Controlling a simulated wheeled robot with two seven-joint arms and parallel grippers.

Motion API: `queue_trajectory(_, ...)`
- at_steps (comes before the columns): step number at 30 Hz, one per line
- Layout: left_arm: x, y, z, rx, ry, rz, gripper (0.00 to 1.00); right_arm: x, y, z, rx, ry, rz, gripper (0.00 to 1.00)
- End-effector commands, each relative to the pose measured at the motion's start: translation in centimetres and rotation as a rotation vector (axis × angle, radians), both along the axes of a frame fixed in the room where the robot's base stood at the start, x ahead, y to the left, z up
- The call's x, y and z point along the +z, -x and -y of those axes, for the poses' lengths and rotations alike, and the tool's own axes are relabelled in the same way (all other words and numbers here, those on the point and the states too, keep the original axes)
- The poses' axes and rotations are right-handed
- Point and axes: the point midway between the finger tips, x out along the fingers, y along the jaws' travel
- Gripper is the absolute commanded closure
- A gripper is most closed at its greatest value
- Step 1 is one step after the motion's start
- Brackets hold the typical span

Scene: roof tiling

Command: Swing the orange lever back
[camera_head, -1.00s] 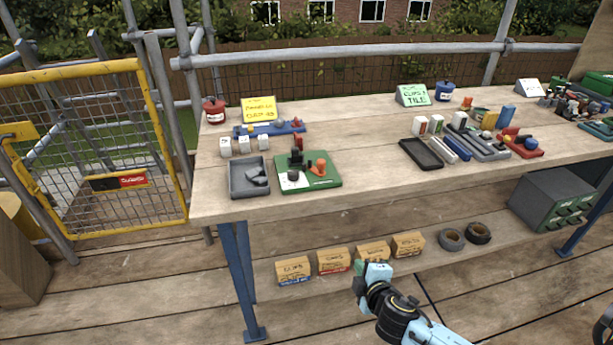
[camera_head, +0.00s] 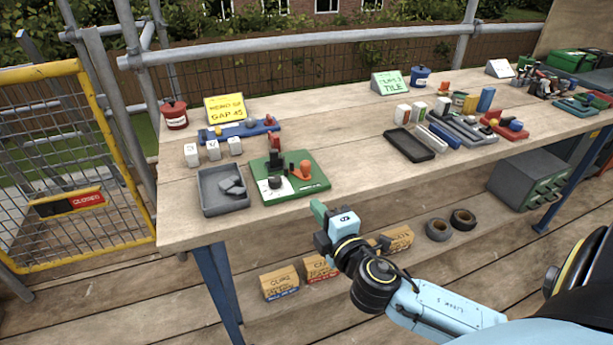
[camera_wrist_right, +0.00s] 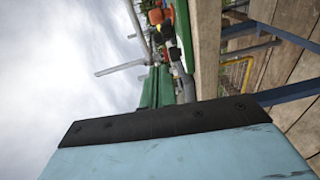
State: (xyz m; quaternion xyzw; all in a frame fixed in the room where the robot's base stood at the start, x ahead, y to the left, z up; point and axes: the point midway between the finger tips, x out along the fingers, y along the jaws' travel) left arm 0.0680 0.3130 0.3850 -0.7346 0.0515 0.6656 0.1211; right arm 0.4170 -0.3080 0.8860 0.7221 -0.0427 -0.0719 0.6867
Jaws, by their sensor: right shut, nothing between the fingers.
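A green board (camera_head: 318,187) lies near the front edge of the bench in the head view. It carries an orange lever (camera_head: 305,169) with a rounded top, a dark knob (camera_head: 275,182) on a white dial plate and a black-and-red upright part (camera_head: 274,150). My right gripper (camera_head: 318,210) has green fingers, is shut and empty, and is just in front of the bench edge, below the board in the picture and apart from the lever. Its green fingers also show in the right wrist view (camera_wrist_right: 152,88), with small orange parts beyond. My left gripper is out of view.
A grey tray (camera_head: 222,192) with grey pieces stands left of the board. White blocks (camera_head: 213,149) and a blue rack (camera_head: 240,130) are behind. A black tray (camera_head: 409,145) is to the right, with bare bench between. Boxes (camera_head: 279,283) sit on the lower shelf.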

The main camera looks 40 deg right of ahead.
Motion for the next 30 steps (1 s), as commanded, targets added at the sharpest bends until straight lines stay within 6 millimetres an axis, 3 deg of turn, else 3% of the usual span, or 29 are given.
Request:
queue_trajectory(16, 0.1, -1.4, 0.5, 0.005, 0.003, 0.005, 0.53, -0.3, -9.3, 1.6, -0.002, 0.003, 0.003, 1.00)
queue_trajectory(21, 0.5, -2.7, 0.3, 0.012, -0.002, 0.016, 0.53, -0.6, -10.6, 3.8, -0.002, 0.004, 0.000, 1.00)
queue_trajectory(30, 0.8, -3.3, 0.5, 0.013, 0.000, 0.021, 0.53, -0.7, -11.2, 4.8, -0.001, 0.001, 0.000, 1.00)
